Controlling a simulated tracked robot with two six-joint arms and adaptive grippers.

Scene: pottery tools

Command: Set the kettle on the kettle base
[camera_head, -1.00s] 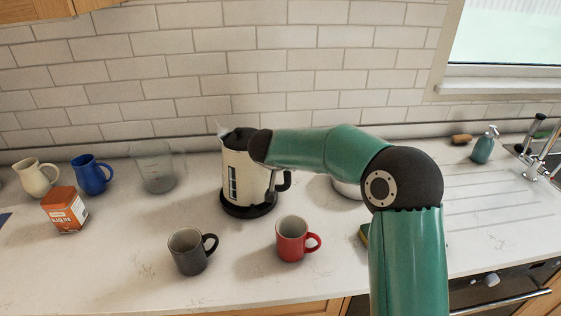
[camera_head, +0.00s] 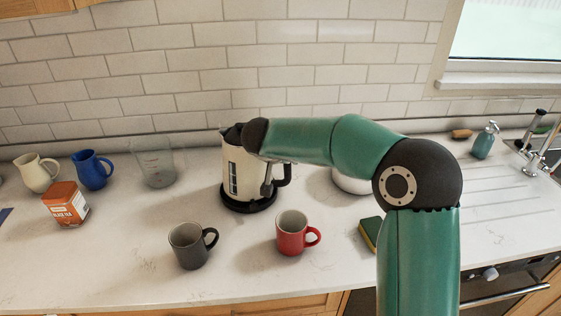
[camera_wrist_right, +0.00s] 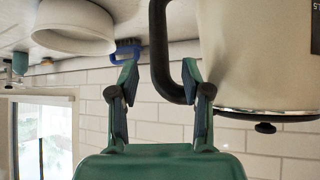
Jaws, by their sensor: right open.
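The cream kettle (camera_head: 239,172) with a black lid and handle stands upright at the middle of the counter. The black kettle base (camera_head: 248,205) is directly under it, and the kettle appears seated on it. My right arm reaches over from the right, and its wrist hides part of the lid. My right gripper (camera_wrist_right: 160,78) is open, with its fingers on either side of the kettle's black handle (camera_wrist_right: 160,50); whether they touch it I cannot tell. The kettle body (camera_wrist_right: 262,55) also fills the right of the wrist view. My left gripper is not in view.
A grey mug (camera_head: 187,246) and a red mug (camera_head: 291,235) stand in front of the kettle. A clear jug (camera_head: 155,165), blue jug (camera_head: 92,170), cream jug (camera_head: 37,174) and tea box (camera_head: 66,205) are at left. A sponge (camera_head: 369,232) lies beside my right arm.

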